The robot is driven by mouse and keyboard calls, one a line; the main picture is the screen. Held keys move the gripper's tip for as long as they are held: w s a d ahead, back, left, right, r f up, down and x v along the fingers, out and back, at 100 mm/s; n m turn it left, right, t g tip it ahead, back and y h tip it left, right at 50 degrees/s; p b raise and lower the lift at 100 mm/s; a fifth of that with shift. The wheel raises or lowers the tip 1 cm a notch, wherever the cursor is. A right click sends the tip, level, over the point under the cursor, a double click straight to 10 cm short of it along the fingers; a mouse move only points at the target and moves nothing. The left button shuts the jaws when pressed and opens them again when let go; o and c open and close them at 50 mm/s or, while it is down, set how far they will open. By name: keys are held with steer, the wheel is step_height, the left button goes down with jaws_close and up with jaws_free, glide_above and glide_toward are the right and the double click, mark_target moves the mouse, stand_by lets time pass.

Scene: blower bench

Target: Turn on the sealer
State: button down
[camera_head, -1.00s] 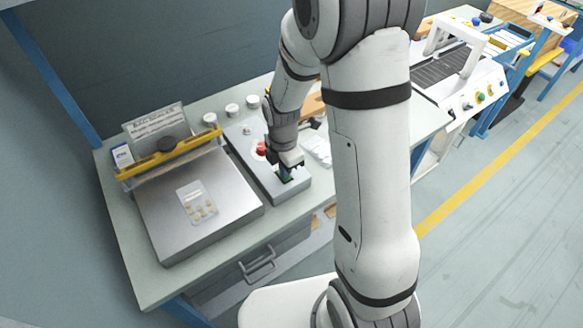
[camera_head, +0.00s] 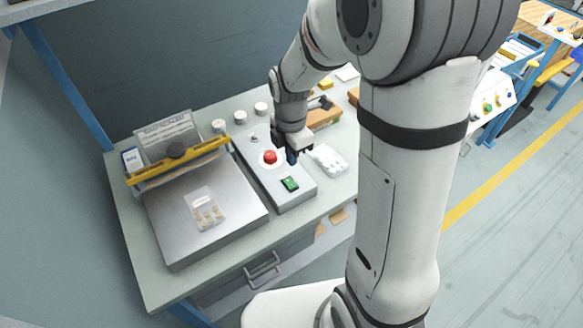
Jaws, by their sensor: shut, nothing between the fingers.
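The sealer (camera_head: 170,225) is a flat metal plate with a yellow bar (camera_head: 180,161) across its back, on the left of the bench. A grey control box (camera_head: 296,199) stands to its right. The box carries a red round button (camera_head: 270,157) and a green rectangular switch (camera_head: 290,184), which looks lit. My gripper (camera_head: 292,158) is shut and empty, pointing down over the right side of the box, behind the green switch and to the right of the red button. I cannot tell whether its tips touch the box.
A clear pouch with several small tan pieces (camera_head: 204,209) lies on the sealer plate. White cups (camera_head: 261,108) stand behind the control box. A white bag (camera_head: 328,160) lies to its right. A sign (camera_head: 167,131) stands at the back. The bench's front strip is clear.

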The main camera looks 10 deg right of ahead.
step_height(320, 180, up, 4)
steer(key=shift+s+r, duration=0.15)
steer(key=shift+r, duration=0.05)
steer(key=s+d+r+m+t, duration=0.1)
steer(key=s+d+r+m, duration=0.2)
steer(key=s+m, duration=0.4)
steer(key=s+d+r+m+t, duration=0.2)
steer(key=s+r+m, duration=0.3)
steer(key=m, duration=1)
steer(key=s+d, duration=0.1)
steer(key=s, duration=0.2)
steer(key=shift+r+m, duration=0.3)
steer(key=shift+w, duration=0.1)
